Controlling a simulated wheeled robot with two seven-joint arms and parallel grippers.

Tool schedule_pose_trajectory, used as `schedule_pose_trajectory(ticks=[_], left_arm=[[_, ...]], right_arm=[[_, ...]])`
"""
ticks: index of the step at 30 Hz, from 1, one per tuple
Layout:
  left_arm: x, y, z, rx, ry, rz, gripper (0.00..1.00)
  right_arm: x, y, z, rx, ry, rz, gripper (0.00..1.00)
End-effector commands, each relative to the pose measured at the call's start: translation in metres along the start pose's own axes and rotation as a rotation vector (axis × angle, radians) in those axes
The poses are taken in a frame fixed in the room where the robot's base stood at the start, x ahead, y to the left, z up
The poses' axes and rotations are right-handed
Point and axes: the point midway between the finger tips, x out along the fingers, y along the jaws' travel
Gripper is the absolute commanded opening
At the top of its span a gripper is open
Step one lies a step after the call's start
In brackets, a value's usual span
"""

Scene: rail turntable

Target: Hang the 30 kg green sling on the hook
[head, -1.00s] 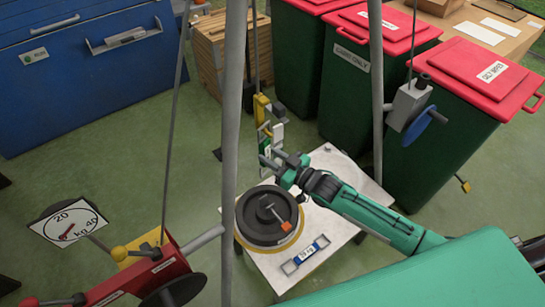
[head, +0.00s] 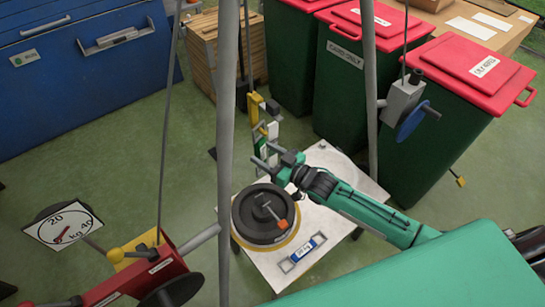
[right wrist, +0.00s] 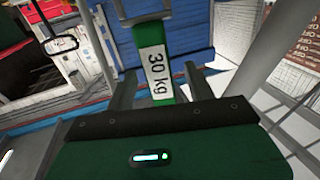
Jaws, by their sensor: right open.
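The green sling (right wrist: 155,65) is an upright strap with a white "30 kg" label and a grey metal bracket at its top in the right wrist view. My right gripper (right wrist: 156,88) is open, with one finger on each side of the strap. Whether the fingers touch it cannot be told. In the head view my right gripper (head: 261,155) is at the small group of yellow, white and green pieces beside the table, where the green sling is mostly hidden. I cannot make out the hook clearly. My left gripper is not in view.
A white-topped table (head: 340,163) carries a dark round weight (head: 258,228) and a blue-labelled sling (head: 302,250). Grey poles stand before and behind. A red winch (head: 150,270) and dial (head: 62,228) are at left, and red-lidded bins (head: 360,90) stand behind.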

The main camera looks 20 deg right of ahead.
Motion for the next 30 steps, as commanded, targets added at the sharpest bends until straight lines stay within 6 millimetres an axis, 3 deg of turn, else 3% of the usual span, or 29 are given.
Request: schedule_pose_trajectory(ticks=[5, 21, 30], left_arm=[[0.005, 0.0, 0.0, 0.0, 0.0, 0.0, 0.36], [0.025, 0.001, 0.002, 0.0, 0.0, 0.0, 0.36], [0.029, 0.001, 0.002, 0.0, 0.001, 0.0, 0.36]], right_arm=[[-0.016, 0.0, 0.002, 0.0, -0.001, 0.001, 0.54], [-0.109, 0.0, 0.002, -0.001, -0.001, -0.001, 0.54], [-0.134, 0.0, 0.0, 0.0, 0.002, 0.0, 0.54]])
